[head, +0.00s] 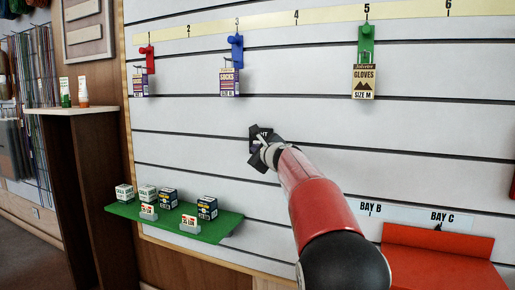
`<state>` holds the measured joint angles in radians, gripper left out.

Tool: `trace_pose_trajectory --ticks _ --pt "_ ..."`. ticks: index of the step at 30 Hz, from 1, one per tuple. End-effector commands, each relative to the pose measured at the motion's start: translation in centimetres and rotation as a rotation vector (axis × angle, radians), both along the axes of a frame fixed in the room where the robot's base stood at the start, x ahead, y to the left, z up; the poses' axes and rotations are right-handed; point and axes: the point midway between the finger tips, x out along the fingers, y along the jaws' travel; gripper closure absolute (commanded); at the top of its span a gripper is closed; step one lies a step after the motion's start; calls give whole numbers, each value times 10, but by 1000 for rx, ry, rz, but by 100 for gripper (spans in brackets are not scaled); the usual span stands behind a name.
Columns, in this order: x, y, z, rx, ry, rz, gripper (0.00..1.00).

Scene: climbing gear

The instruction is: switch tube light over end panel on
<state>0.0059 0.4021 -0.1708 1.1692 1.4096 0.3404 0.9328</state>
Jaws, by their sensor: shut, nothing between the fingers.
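I cannot make out a tube light or its switch in the head view. A wooden panel (104,70) with pale framed boards stands at the upper left; I cannot tell if it is the end panel. My gripper (259,148) is in front of the white slatted wall (190,115), near the middle of the view. Its dark fingers are shut and empty. A small dark patch with white lettering shows at its tip; I cannot tell what it is. My arm hides part of the wall below.
Sock packs (231,81) and a gloves pack (363,82) hang on coloured hooks above my gripper. A green shelf (225,228) with several small boxes is lower left. A red shelf (440,240) is lower right. A counter (95,111) stands at the left.

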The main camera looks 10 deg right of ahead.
Motion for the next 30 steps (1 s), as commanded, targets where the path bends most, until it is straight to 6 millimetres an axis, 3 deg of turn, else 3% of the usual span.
trace_pose_trajectory --ticks 30 --pt "9 -7 0 0 1 -1 100"
